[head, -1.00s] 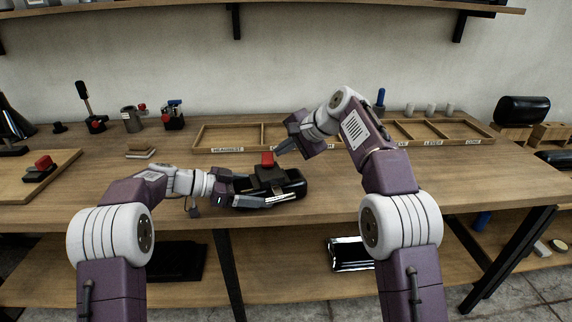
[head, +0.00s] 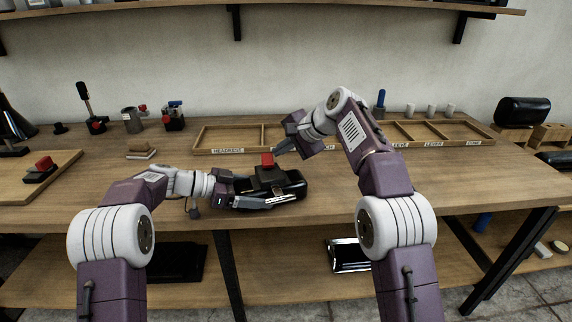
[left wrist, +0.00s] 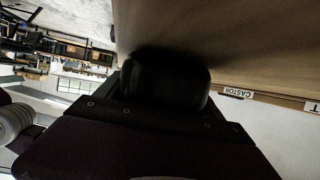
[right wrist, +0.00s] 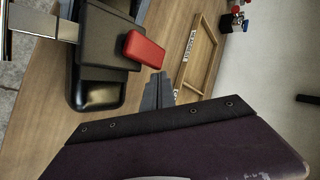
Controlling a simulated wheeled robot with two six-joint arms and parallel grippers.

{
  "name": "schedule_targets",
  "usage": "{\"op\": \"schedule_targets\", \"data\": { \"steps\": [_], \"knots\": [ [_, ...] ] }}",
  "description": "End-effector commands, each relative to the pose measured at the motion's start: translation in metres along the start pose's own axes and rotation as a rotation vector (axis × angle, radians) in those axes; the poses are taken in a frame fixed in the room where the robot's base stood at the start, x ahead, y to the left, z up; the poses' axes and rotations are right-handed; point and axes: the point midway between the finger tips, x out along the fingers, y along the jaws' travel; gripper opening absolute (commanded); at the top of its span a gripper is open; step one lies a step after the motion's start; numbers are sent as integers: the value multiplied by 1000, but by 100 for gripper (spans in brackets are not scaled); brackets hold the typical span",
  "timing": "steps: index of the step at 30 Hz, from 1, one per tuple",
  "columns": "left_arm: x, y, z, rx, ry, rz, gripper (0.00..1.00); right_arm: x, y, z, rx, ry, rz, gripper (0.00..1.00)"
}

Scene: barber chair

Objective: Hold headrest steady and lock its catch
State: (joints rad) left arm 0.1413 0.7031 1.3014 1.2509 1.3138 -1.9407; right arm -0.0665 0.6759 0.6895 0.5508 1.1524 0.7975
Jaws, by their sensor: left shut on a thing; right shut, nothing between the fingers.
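The black headrest (head: 294,187) lies near the front edge of the bench, with a dark catch block (head: 268,175) on it topped by a red catch piece (head: 267,159). My left gripper (head: 262,202) is shut on the headrest from the left; the left wrist view shows its black pad (left wrist: 165,80) close up. My right gripper (head: 279,151) is shut and empty, just above and right of the red piece. In the right wrist view the red catch (right wrist: 144,50) stands beside the shut fingertips (right wrist: 158,84), with a small gap visible.
A divided wooden tray (head: 228,136) with labels stands behind the headrest. A board with another red-topped catch (head: 40,169) is at the left. Clamps (head: 173,117) stand at the back left. The bench right of the headrest is clear.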

Motion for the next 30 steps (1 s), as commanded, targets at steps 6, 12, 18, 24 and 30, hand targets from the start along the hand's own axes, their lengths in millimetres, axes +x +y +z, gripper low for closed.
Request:
{"op": "schedule_targets", "data": {
  "steps": [6,12,18,24,30],
  "knots": [
    [0,0,-1,0,2,-2,4,-2,0,13,-1,-3,1,0],
    [0,-2,-1,-3,2,-6,4,-2,1,19,-2,-8,2,0],
    [0,-2,-1,-6,2,-7,6,-18,-1,19,-3,-7,-3,0],
    [0,-1,0,-4,1,-4,6,-69,0,15,-1,4,-4,0],
    [0,-1,-1,-1,2,-2,6,-109,1,13,0,9,-4,0]
  ]
}}
